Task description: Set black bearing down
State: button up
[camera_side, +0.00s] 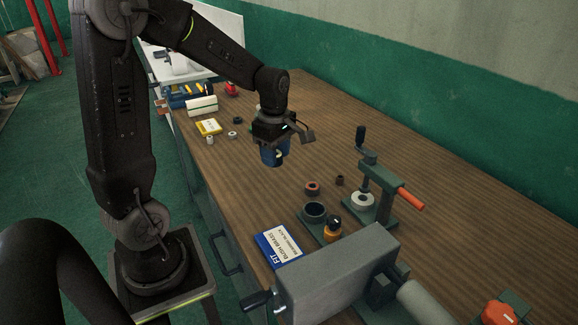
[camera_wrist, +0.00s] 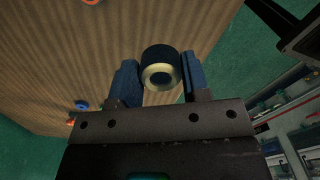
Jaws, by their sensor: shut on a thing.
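The black bearing (camera_wrist: 160,55) is a short black cylinder with a pale brass-coloured inner ring and a dark bore. In the wrist view it sits between the two blue fingers of my gripper (camera_wrist: 158,75), which is shut on it. In the side view my gripper (camera_side: 273,154) is above the wooden bench (camera_side: 250,205), near its middle, with the fingers pointing down. The bearing is mostly hidden by the fingers there. The gripper appears clear of the bench top.
An arbor press with an orange handle (camera_side: 410,198) stands to the right.

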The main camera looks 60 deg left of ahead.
jog(key=s+a+f, duration=0.1)
jog(key=a, duration=1.1)
jog(key=s+a+f, duration=0.1)
jog(key=a+f, duration=0.1)
jog(key=a, duration=0.9)
jog(key=w+d+f, duration=0.1)
jog(key=w+f, duration=0.1)
jog(key=w, duration=0.1)
jog(key=w+d+f, duration=0.1)
jog(key=w+f, duration=0.1)
jog(key=w, duration=0.1)
jog(key=w+d+f, duration=0.1)
jog(key=w+f, duration=0.1)
jog(key=w, duration=0.1)
jog(key=shift+w+d, duration=0.2)
jog(key=shift+w+d+f, duration=0.2)
jog(key=shift+w+f, duration=0.1)
jog(key=shift+w, duration=0.15)
jog(key=shift+f, duration=1.95)
jog(key=shift+f, duration=0.1)
jog(key=o, duration=1)
